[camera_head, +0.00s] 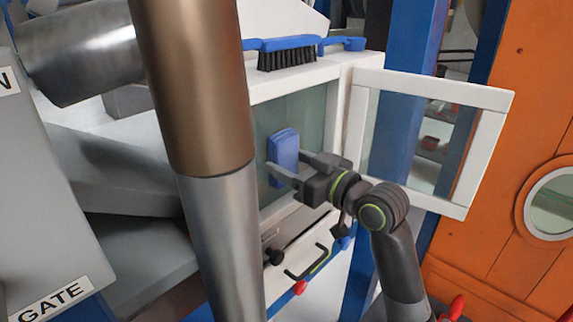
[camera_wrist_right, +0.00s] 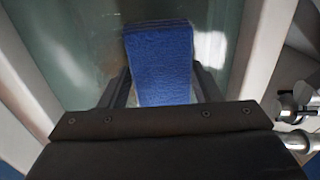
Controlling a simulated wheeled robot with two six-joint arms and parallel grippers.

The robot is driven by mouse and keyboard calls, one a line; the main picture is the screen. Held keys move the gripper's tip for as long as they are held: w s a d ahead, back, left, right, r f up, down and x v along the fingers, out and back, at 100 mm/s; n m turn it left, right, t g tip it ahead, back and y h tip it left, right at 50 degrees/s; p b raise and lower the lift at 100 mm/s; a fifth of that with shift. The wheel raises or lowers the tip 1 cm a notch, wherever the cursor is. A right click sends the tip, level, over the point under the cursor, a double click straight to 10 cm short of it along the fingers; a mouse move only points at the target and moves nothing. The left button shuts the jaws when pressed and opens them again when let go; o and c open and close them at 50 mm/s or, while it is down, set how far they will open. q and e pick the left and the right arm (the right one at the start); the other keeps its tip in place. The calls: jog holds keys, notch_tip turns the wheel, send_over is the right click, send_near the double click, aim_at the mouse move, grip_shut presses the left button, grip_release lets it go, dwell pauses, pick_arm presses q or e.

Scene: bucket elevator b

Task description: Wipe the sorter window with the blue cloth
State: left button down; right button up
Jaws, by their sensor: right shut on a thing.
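The blue cloth (camera_head: 284,149) is a thick folded block. My right gripper (camera_head: 287,174) is shut on it, and the cloth also shows between the two fingers in the right wrist view (camera_wrist_right: 160,62). The sorter window (camera_head: 308,107) is a greenish pane in a white frame. The cloth is up against the pane or very close to it; I cannot tell whether they touch. The pane also fills the back of the right wrist view (camera_wrist_right: 85,40), with cloudy pale patches on it. My left gripper is not in view.
A white framed door (camera_head: 490,98) stands swung open to the right of the window. A blue brush (camera_head: 288,50) lies on the ledge above. A brown and silver pipe (camera_head: 200,120) blocks part of the left. A black handle (camera_head: 308,264) is below the window.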

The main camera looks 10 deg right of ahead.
aim_at(302, 145)
jog(key=shift+w+d+b, duration=0.1)
jog(key=shift+w+d, duration=0.6)
jog(key=shift+d, duration=0.3)
jog(key=shift+w+d+b, duration=0.15)
jog(key=shift+w+d, duration=0.55)
jog(key=shift+d, duration=0.25)
jog(key=shift+w+d+b, duration=0.1)
jog(key=shift+w+d, duration=0.6)
jog(key=shift+d, duration=0.3)
